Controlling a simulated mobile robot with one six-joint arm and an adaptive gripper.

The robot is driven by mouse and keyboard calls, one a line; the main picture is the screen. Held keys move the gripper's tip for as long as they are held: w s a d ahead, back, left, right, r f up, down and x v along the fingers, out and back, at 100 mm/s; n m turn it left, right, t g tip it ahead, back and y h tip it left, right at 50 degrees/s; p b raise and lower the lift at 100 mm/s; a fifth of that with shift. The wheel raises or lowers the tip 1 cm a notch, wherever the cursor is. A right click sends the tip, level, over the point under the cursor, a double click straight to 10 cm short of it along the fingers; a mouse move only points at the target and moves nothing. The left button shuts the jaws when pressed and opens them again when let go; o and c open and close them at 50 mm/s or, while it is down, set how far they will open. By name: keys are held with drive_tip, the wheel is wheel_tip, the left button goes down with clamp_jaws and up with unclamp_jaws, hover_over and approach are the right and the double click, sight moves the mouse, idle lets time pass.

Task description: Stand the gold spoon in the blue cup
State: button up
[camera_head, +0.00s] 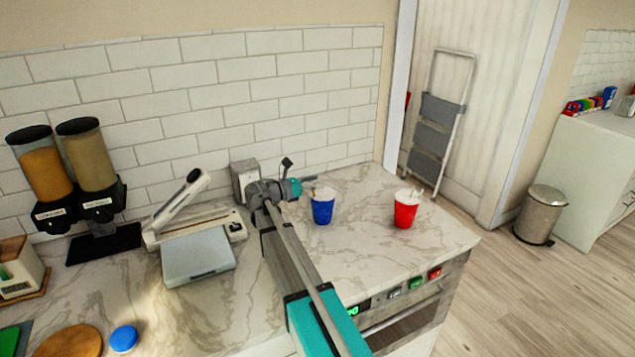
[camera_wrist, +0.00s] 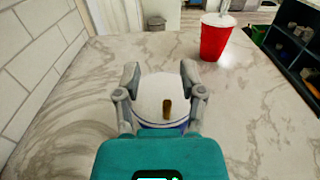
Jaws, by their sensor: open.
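The blue cup (camera_head: 322,210) stands upright on the marble counter. Its white inside and a strip of its blue side (camera_wrist: 165,131) show in the wrist view, just ahead of my gripper. A short gold-brown piece, which looks like the gold spoon (camera_wrist: 167,108), shows within the cup's white opening, so it appears to stand in the cup. The rest of it is hidden. My gripper (camera_wrist: 160,76) is open, its fingers apart on either side of the cup's opening in that view. In the head view my gripper (camera_head: 308,182) is at the cup's upper left. I see nothing held.
A red cup (camera_head: 405,211) with pale items in it stands to the right on the counter. A grey-topped device (camera_head: 198,257) and two dispensers (camera_head: 68,165) are at left. The tiled wall (camera_head: 200,90) is behind. Counter between the cups is clear.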

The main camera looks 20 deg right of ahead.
drive_tip(key=a, duration=1.1)
drive_tip(key=shift+s, duration=0.2)
drive_tip(key=shift+r, duration=0.1)
idle(0.8)
